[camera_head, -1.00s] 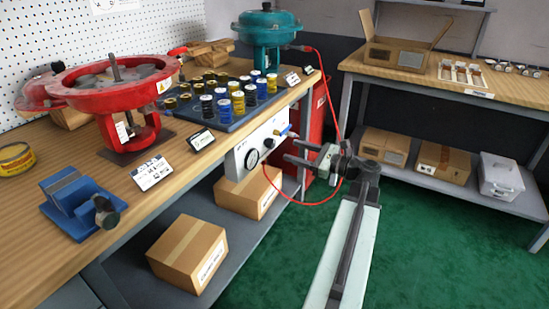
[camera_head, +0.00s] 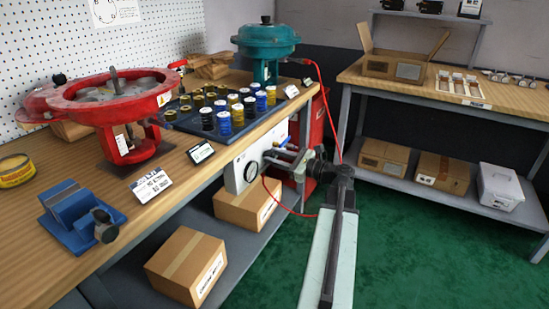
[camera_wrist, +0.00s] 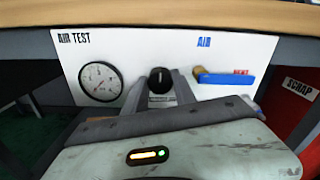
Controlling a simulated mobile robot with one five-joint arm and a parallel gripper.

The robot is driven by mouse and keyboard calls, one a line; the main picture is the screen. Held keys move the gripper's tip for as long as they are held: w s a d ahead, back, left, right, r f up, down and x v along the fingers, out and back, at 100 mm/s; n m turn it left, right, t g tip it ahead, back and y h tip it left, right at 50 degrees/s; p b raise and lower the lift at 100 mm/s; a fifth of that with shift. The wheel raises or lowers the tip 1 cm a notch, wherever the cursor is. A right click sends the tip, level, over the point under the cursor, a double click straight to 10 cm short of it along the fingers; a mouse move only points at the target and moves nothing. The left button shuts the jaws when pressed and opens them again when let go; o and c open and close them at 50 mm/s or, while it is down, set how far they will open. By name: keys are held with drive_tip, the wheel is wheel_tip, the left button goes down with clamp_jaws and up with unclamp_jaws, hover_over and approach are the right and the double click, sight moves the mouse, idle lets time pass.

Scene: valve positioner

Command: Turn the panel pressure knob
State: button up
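The white air test panel (camera_head: 238,168) hangs under the front edge of the wooden bench. In the wrist view the panel (camera_wrist: 225,50) carries a round gauge (camera_wrist: 100,82) on the left, the black pressure knob (camera_wrist: 160,79) in the middle and a blue-handled valve (camera_wrist: 222,79) on the right. My gripper (camera_head: 272,157) is in front of the panel, its fingers pointing at it. In the wrist view my gripper (camera_wrist: 157,88) is open, with one finger on each side of the knob. I cannot tell whether either finger touches it. In the head view the fingers hide the knob.
A red hose (camera_head: 332,112) loops beside my arm. The bench edge overhangs the panel. A cardboard box (camera_head: 247,205) sits on the shelf below. A red scrap bin (camera_wrist: 291,101) stands to the right. Green floor is free around my arm.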

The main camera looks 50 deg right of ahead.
clamp_jaws()
drive_tip(key=shift+n, duration=0.3)
